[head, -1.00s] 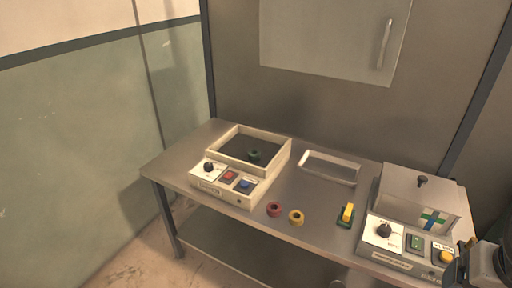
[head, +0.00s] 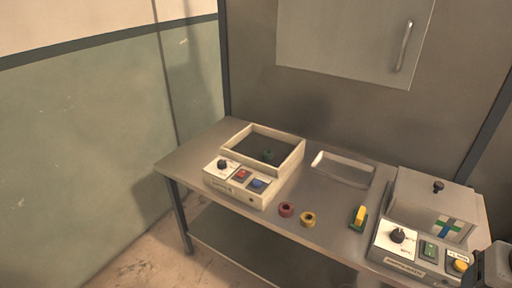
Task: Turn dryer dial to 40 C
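Two machines with black dials stand on the metal table; their labels are too small to read, so I cannot tell which is the dryer. The left machine (head: 238,193) has an open-topped box, a black dial (head: 222,165) on a white plate, and red and blue buttons. The right machine (head: 405,267) has a lidded box, a black dial (head: 398,236) on a marked white plate, a green switch and a yellow button. The dial settings are unreadable. A dark part of my arm or gripper (head: 492,266) shows at the lower right edge, beside the right machine; its fingers are not clear.
A red ring (head: 286,210), a yellow ring (head: 307,219) and a yellow-and-green block (head: 359,217) lie along the table front. A shallow metal tray (head: 342,169) sits between the machines. The table's left end is clear.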

